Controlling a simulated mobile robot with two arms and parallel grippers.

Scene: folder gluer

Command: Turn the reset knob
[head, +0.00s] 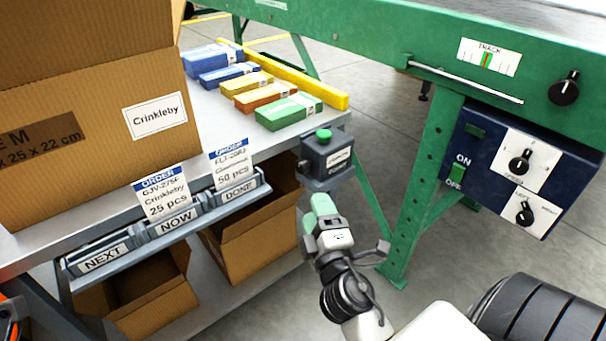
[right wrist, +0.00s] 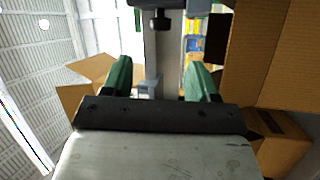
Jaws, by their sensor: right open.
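Two black knobs sit on white plates on the dark blue control panel at the right of the head view: an upper knob (head: 521,163) and a lower knob (head: 525,212). A third black knob (head: 564,92) is on the green machine frame. My right gripper (head: 325,212) is just below a dark button box (head: 326,158) with a green button on top, left of the panel. In the right wrist view my right gripper (right wrist: 160,85) has its green fingers apart, with nothing held between them.
The bench bears a large carton (head: 60,150), several coloured packs and a yellow rail (head: 310,88). An order rack (head: 165,230) runs along its front, with open cartons below. A green leg (head: 432,180) stands between bench and panel. Floor shows between them.

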